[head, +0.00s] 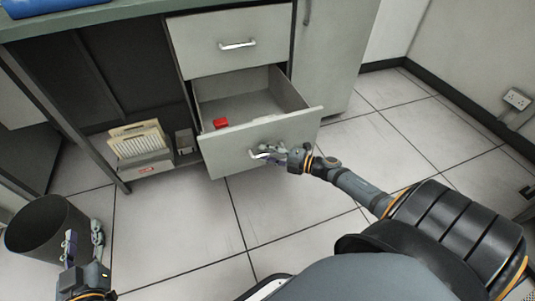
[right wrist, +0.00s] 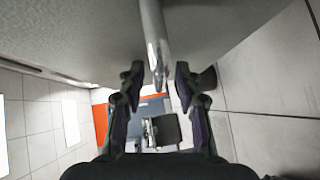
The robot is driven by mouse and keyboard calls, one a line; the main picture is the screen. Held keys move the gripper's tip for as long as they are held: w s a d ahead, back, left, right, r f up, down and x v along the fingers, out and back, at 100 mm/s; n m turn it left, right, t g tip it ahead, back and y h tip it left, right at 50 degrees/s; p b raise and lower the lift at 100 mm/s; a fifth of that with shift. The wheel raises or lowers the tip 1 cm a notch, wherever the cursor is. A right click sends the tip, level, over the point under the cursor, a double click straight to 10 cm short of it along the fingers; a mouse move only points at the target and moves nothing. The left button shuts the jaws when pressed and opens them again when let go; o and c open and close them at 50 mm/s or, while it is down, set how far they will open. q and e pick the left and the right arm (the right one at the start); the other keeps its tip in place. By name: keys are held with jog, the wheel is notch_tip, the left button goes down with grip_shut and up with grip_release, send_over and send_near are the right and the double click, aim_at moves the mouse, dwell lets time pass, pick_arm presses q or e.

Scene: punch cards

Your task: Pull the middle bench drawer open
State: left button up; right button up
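The drawer below the top one is pulled well out from the grey bench; its front panel (head: 222,158) stands clear of the cabinet and its inside shows. A small red object (head: 221,124) lies in it. Its metal handle (head: 258,155) is partly hidden by my right gripper (head: 270,151). In the right wrist view the handle bar (right wrist: 156,45) runs between the parted fingers of that gripper (right wrist: 158,82), with gaps visible beside it. My left gripper (head: 84,240) is open and empty at the lower left, beside the bin, away from the drawer.
The top drawer (head: 225,57) is shut. A black bin (head: 40,228) stands at the left. A box of cards (head: 138,146) sits under the bench (head: 120,12). The tiled floor (head: 300,205) in front of the drawer is clear.

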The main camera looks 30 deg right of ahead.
jog(key=v, duration=1.2)
dwell(0.5)
